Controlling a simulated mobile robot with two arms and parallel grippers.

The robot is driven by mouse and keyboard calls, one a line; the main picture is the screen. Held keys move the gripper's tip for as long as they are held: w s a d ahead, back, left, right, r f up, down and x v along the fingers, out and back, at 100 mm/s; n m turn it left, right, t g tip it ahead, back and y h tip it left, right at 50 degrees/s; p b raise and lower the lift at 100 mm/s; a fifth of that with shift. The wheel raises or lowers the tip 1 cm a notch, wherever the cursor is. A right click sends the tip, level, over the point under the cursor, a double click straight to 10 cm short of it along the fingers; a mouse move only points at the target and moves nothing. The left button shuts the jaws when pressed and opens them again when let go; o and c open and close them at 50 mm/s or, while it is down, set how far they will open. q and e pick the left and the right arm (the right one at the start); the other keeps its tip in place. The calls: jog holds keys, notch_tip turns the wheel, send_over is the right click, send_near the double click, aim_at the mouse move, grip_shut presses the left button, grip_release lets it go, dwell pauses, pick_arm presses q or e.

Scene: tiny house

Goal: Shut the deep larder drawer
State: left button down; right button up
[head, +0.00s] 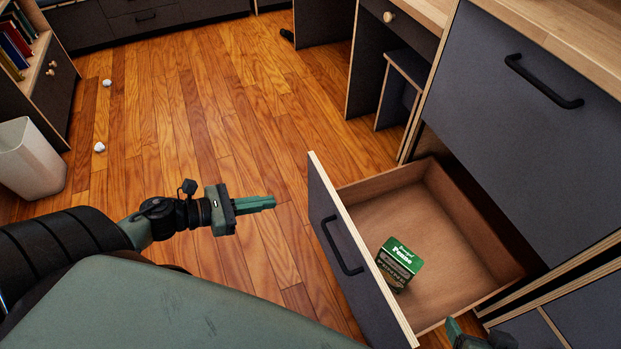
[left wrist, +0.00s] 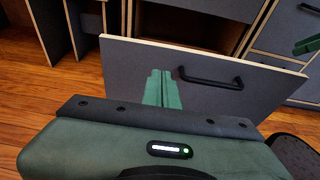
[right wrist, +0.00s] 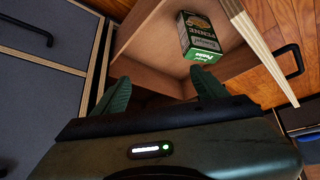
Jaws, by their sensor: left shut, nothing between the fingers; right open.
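The deep larder drawer (head: 343,262) is pulled well out of the cabinet at the right of the head view. Its dark front has a black bar handle (head: 341,246). A green penne box (head: 398,263) stands inside near the front; it also shows in the right wrist view (right wrist: 200,38). My left gripper (head: 272,202) is shut and empty, left of the drawer front and apart from it. In the left wrist view its fingers (left wrist: 161,80) point at the drawer front (left wrist: 205,75). My right gripper (head: 464,328) is at the drawer's near side, mostly cut off; its fingers (right wrist: 158,92) are open and empty.
A closed dark cabinet front (head: 505,110) with a bar handle rises above the drawer. A desk (head: 385,60) stands behind it. A white bin (head: 30,160) and small white crumpled balls (head: 99,147) are on the left. The wooden floor (head: 215,110) between is mostly clear.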

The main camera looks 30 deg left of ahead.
pick_arm(q)
jog(key=b, duration=0.2)
send_near(327, 191)
jog(key=f, duration=0.1)
jog(key=x, duration=0.4)
jog(key=shift+w+d+r, duration=0.3)
jog(key=shift+w+d, duration=0.5)
jog(key=shift+w, duration=0.15)
pick_arm(e)
jog(key=w+a+r+t+y, duration=0.1)
jog(key=w+a+r+t, duration=0.1)
jog(key=w+r+t, duration=0.2)
jog(key=shift+w+a+r, duration=0.2)
jog(key=shift+w+r, duration=0.2)
jog(key=shift+w, duration=0.9)
